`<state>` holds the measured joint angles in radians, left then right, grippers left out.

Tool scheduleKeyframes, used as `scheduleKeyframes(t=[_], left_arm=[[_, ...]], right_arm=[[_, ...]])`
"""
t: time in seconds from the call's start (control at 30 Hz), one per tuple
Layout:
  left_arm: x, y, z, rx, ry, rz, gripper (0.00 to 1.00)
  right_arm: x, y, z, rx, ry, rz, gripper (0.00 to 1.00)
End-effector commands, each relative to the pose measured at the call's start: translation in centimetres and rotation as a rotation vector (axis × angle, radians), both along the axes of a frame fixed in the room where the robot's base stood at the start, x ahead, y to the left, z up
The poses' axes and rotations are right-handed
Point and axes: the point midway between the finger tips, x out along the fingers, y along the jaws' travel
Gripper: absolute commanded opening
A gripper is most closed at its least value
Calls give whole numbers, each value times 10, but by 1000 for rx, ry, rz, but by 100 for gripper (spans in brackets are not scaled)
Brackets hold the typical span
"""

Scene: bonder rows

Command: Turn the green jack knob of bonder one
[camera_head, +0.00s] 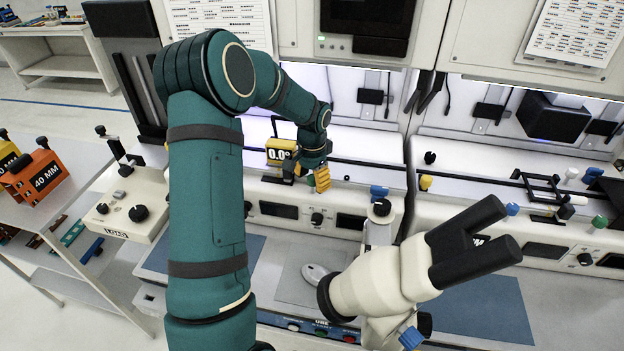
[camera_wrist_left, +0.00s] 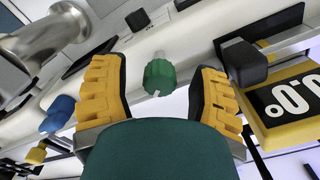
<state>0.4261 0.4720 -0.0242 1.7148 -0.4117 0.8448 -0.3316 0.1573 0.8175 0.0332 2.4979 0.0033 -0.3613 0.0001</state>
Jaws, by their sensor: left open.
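The green jack knob (camera_wrist_left: 158,76) shows in the left wrist view, a ribbed green cap with a pale mark, on a light stem from the white bonder body. My left gripper (camera_wrist_left: 160,90) is open, its yellow-padded fingers on either side of the knob with a visible gap on each side. My right gripper is not in view.
A yellow gauge (camera_head: 281,150) reading 0.0 stands close beside my gripper; it also shows in the wrist view (camera_wrist_left: 285,105). A blue knob (camera_head: 378,191) is to the right. The microscope (camera_head: 385,280) stands in front. Another bonder (camera_head: 480,185) is at right.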

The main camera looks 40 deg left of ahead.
Motion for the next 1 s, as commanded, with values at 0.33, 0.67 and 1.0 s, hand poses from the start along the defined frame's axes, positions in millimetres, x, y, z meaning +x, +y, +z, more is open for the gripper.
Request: scheduleKeyframes(t=[0.33, 0.67, 1.0], left_arm=[[1, 0, 60, 2, -5, 0, 61], [0, 0, 110, 0, -2, 1, 61], [0, 0, 117, -1, 2, 0, 61]], right_arm=[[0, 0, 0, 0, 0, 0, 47], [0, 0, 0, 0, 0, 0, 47], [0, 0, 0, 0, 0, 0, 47]])
